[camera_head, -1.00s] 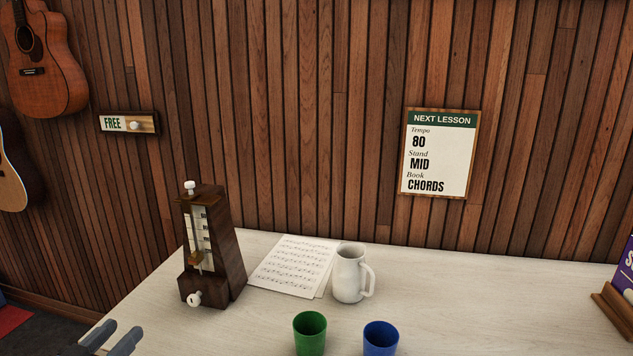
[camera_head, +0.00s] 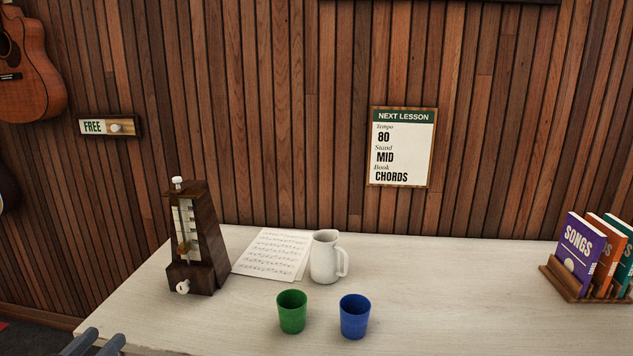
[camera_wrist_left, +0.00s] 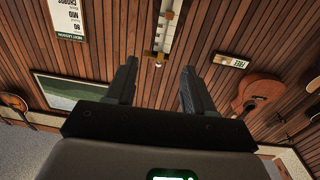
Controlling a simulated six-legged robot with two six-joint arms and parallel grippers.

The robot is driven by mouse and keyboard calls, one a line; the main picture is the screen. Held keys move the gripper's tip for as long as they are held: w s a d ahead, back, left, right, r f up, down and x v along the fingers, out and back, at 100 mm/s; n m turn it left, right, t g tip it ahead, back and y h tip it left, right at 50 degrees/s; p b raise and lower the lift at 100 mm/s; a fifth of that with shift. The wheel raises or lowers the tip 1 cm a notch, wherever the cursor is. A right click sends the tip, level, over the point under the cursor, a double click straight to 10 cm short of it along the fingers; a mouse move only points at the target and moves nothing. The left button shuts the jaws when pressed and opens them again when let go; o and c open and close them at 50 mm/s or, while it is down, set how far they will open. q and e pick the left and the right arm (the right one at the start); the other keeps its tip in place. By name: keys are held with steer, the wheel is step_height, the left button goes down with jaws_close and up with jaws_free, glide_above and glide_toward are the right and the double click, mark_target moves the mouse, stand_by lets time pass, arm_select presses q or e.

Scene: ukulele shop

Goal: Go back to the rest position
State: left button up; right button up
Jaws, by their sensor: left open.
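My left gripper (camera_head: 92,342) shows at the bottom left corner of the head view, in front of the table's left end. Its two grey fingers are apart with nothing between them. In the left wrist view the left gripper (camera_wrist_left: 158,88) is also open and empty, with the wood-panelled wall beyond it. My right gripper is in neither view.
A pale table (camera_head: 440,320) holds a wooden metronome (camera_head: 206,245), sheet music (camera_head: 270,254), a white pitcher (camera_head: 323,258), a green cup (camera_head: 291,312), a blue cup (camera_head: 354,317) and a book rack (camera_head: 558,279). Its front right area is clear.

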arm_select(q)
steer(key=d+f+n+g+h+p, duration=0.1)
steer(key=d+f+g+h+p, duration=0.2)
steer(key=d+f, duration=0.75)
steer(key=d+f+n+g+h+p, duration=0.15)
steer(key=d+f+g, duration=0.4)
steer(key=d, duration=0.75)
steer(key=s+d+f+g+y+p, duration=0.1)
steer(key=s+d+f+g, duration=0.1)
steer(key=s+f+g, duration=0.2)
steer(key=s+d+f+g+y, duration=0.1)
steer(key=s+d+f+g, duration=0.2)
steer(key=s+f, duration=0.7)
steer(key=s+g, duration=0.2)
steer(key=s, duration=0.4)
steer(key=shift+s+f+n+y+p, duration=0.25)
steer(key=shift+s+n+y+p, duration=0.05)
steer(key=shift+n+y+p, duration=0.1)
steer(key=shift+a, duration=0.1)
steer(key=shift+o, duration=0.6)
